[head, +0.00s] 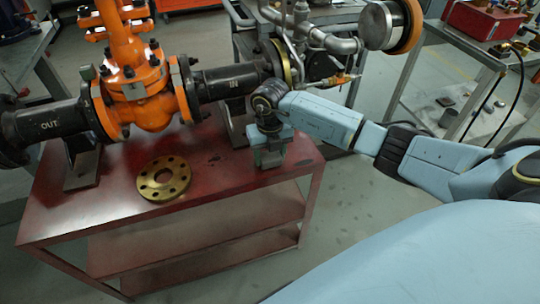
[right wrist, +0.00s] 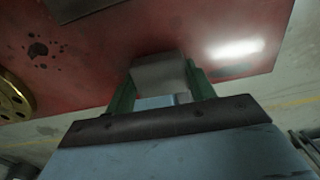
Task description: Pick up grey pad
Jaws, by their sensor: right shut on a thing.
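The grey pad (right wrist: 160,76) shows in the right wrist view as a grey block between the two green fingers of my right gripper (right wrist: 160,92). The fingers are shut on it, one on each side. In the head view my right gripper (head: 272,155) points down at the right part of the red table top, and the pad is mostly hidden there. I cannot tell whether the pad touches the table. My left gripper is not in view.
A brass flange ring (head: 163,179) lies on the red table (head: 225,178), left of my right gripper. The orange gate valve (head: 140,90) with dark pipes marked OUT and IN stands behind. A grey trolley with a red box (head: 485,20) stands at right.

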